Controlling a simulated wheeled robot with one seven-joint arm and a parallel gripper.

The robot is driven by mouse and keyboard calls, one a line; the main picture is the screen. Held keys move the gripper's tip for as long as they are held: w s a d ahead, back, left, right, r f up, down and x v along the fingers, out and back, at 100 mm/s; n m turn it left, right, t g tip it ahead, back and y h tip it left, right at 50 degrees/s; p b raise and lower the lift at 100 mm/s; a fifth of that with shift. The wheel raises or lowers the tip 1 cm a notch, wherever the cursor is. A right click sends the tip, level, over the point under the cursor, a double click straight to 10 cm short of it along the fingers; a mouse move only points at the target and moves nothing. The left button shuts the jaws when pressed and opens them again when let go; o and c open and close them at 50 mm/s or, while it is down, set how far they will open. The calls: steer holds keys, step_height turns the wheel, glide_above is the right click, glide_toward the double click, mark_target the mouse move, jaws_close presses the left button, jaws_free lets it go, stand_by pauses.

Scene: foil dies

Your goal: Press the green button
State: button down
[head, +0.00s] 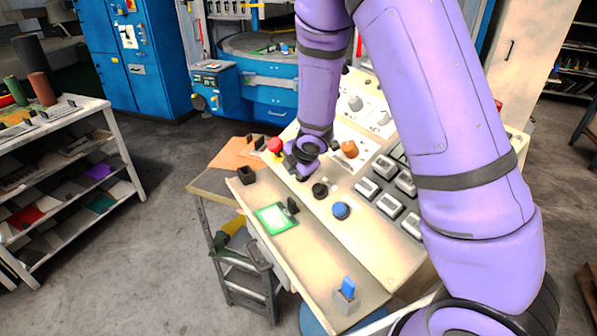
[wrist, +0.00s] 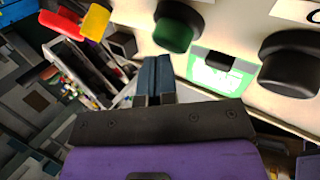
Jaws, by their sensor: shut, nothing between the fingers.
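The green button (wrist: 175,28), a dark green round cap on a black collar, shows at the top of the wrist view, on the pale console panel. In the head view I cannot make it out; my gripper and wrist cover that part of the panel. My gripper (wrist: 154,62) is shut and empty. Its fingertips appear just below the green button in the wrist view, with a gap in the picture; the true distance is unclear. In the head view my gripper (head: 298,168) is over the console's left part, between the red button (head: 275,146) and a black knob (head: 320,190).
A blue button (head: 340,210), an orange knob (head: 349,149) and several pale rocker switches (head: 383,166) share the panel. A green-lit pad (head: 276,218) and a small dark box (head: 246,174) are on the front ledge. The red button, with yellow, also shows in the wrist view (wrist: 62,24).

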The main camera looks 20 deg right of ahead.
steer(key=shift+s+d+f, duration=0.3)
steer(key=shift+f, duration=0.1)
stand_by(0.8)
steer(key=shift+w+a+r, duration=0.15)
steer(key=shift+a+r, duration=0.25)
steer(key=shift+r, duration=0.25)
steer(key=shift+a+r, duration=0.1)
steer(key=shift+r, duration=0.05)
steer(key=shift+a+r, duration=0.15)
steer(key=shift+r, duration=0.05)
steer(key=shift+s+a+r, duration=0.1)
steer(key=shift+a+r, duration=0.55)
steer(key=shift+r, duration=0.25)
steer(key=shift+s+a+r, duration=0.1)
steer(key=shift+a+r, duration=0.5)
steer(key=shift+r, duration=0.3)
